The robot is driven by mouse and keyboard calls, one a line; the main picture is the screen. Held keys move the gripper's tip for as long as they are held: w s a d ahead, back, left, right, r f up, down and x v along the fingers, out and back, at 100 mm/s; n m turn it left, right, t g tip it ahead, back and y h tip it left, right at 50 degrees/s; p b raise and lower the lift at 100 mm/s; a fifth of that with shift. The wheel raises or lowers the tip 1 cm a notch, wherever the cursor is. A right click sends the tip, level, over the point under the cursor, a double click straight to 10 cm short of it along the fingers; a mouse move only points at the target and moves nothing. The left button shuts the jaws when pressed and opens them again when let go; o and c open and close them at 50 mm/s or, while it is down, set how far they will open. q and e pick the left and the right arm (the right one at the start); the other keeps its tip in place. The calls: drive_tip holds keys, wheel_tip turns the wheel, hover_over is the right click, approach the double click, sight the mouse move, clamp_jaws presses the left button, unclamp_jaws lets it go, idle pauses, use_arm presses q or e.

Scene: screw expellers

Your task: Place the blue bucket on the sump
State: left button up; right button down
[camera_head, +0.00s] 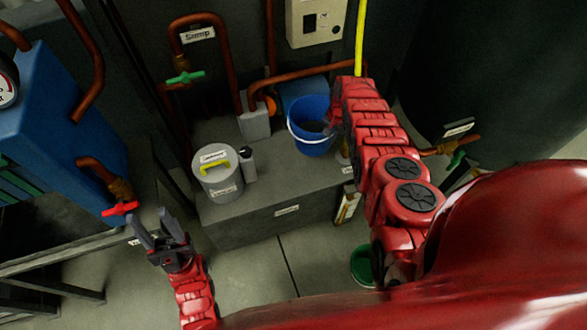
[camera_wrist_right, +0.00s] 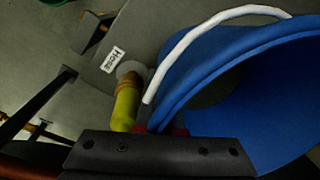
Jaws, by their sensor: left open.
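The blue bucket (camera_head: 309,112) with a white handle is at the right end of the grey box (camera_head: 262,222); I cannot tell whether it rests there or is slightly raised. Its rim and handle fill the right of the right wrist view (camera_wrist_right: 285,95). A "Sump" label (camera_head: 197,34) is on the pipe above the box. My right gripper (camera_head: 335,122) is at the bucket's right rim, partly hidden by my arm. Its fingers and grip are not clear. My left gripper (camera_head: 149,216) is open and empty, low in front of the box's left end.
A grey canister (camera_head: 218,180) with a yellow handle and a small bottle (camera_head: 248,165) stand on the box's left part. A yellow-green hose end (camera_wrist_right: 126,105) is beside the bucket. A green container (camera_head: 362,265) is on the floor. Pipes (camera_head: 230,70) and a green valve (camera_head: 185,77) rise behind.

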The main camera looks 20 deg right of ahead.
drive_tip(key=shift+w+a, duration=0.15)
drive_tip(key=shift+a, duration=0.05)
drive_tip(key=shift+f, duration=0.15)
drive_tip(key=shift+a, duration=0.15)
drive_tip(key=shift+a, duration=0.1)
idle(0.4)
drive_tip(key=shift+a+b, duration=0.15)
drive_tip(key=shift+b, duration=0.15)
